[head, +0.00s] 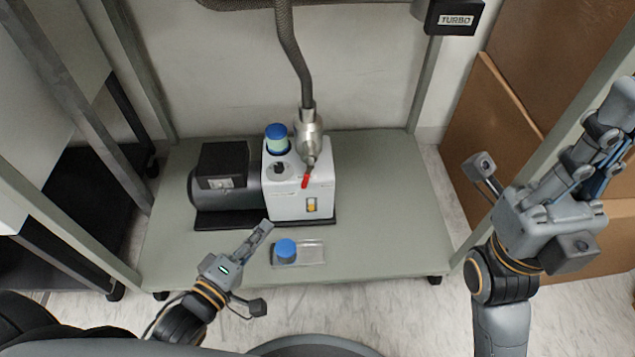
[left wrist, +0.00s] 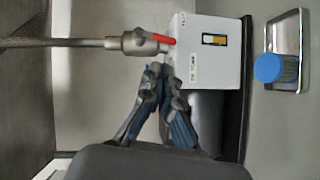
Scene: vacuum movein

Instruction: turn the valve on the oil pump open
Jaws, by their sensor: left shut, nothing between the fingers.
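The oil pump (head: 300,195) is a white box with a dark motor (head: 222,165) on its left, standing on the grey-green shelf. A metal valve fitting (head: 309,135) joins the hose at its top, with a short red handle (head: 306,180) pointing down toward the front. The left wrist view shows the red handle (left wrist: 163,38) beside the fitting (left wrist: 137,41). My left gripper (head: 267,226) is shut and empty, in front of and below the handle; its fingertips (left wrist: 156,70) appear apart from the handle. My right gripper (head: 618,120) is off to the right, away from the pump.
Another blue-capped bottle (head: 276,138) stands on the pump. Frame posts flank the shelf; cardboard (head: 490,130) leans at right. The shelf's right side is clear.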

